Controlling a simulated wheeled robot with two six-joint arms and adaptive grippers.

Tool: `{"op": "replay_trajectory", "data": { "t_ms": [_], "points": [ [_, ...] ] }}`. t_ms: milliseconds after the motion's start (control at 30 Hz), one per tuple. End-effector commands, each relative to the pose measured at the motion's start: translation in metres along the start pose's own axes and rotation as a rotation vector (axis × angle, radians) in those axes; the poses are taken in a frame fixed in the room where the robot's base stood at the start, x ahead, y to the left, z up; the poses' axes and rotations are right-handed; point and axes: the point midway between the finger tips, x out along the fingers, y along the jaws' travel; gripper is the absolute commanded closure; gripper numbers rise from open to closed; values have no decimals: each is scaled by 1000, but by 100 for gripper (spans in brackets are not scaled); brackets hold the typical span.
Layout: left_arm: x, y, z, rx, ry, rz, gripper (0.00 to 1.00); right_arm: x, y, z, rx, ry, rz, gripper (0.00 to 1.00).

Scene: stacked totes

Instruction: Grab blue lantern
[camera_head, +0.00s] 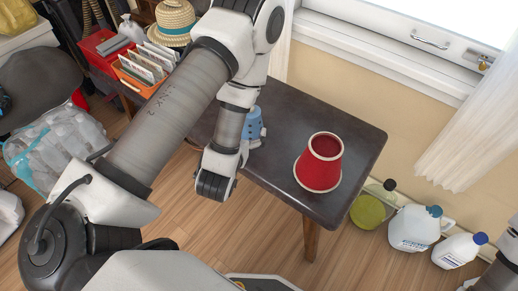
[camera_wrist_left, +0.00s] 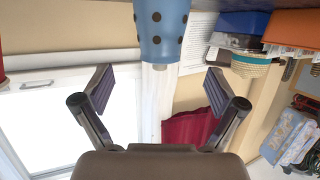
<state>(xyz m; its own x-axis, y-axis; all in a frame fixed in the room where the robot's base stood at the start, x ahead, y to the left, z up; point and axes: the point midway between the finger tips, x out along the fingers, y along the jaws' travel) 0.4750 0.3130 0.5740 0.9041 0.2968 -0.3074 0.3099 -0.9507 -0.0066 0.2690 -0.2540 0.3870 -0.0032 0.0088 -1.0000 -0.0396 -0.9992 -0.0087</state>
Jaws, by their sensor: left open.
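The blue lantern (camera_head: 254,124) stands on the dark table, partly hidden behind my left arm. In the left wrist view a blue, dark-spotted body (camera_wrist_left: 162,28) shows at the top centre, cut off by the frame edge. My left gripper (camera_wrist_left: 158,82) is open, its two fingers spread to either side below the blue body, with nothing between the pads. In the head view my left gripper (camera_head: 243,150) is close by the lantern and mostly hidden by the wrist. Whether it touches the lantern I cannot tell. My right gripper does not show.
A red, white-rimmed vessel (camera_head: 320,162) stands on the dark table (camera_head: 290,115), right of the lantern. A straw hat (camera_head: 174,20) and an orange file box (camera_head: 143,72) are at the back left. Several jugs, one white (camera_head: 415,228), stand on the floor at right.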

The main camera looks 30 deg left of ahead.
Motion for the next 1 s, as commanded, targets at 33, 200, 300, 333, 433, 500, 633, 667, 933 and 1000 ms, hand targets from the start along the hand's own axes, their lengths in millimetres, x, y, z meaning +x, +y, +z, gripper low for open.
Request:
{"op": "replay_trajectory", "data": {
  "t_ms": [33, 200, 300, 333, 433, 500, 633, 667, 933, 1000],
  "points": [
    [9, 1, 22, -2, 7, 1, 5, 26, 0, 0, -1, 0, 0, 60],
    [19, 1, 23, -8, 17, 0, 5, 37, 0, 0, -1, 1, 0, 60],
    [32, 1, 22, -9, 16, 0, 5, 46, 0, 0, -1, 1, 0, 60],
    [36, 1, 21, -8, 17, 0, 5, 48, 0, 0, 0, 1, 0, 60],
    [50, 1, 18, -7, 15, 0, 5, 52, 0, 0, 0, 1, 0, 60],
    [63, 1, 18, -8, 16, 1, 5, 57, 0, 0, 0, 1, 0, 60],
    [83, 1, 16, -5, 13, 1, 5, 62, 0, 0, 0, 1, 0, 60],
    [86, 2, 16, -5, 13, 2, 5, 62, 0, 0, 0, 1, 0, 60],
    [88, 2, 14, -4, 11, 2, 22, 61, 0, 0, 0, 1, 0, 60],
    [88, 2, 14, -4, 11, 2, 47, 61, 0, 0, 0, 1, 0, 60]
  ]
}}
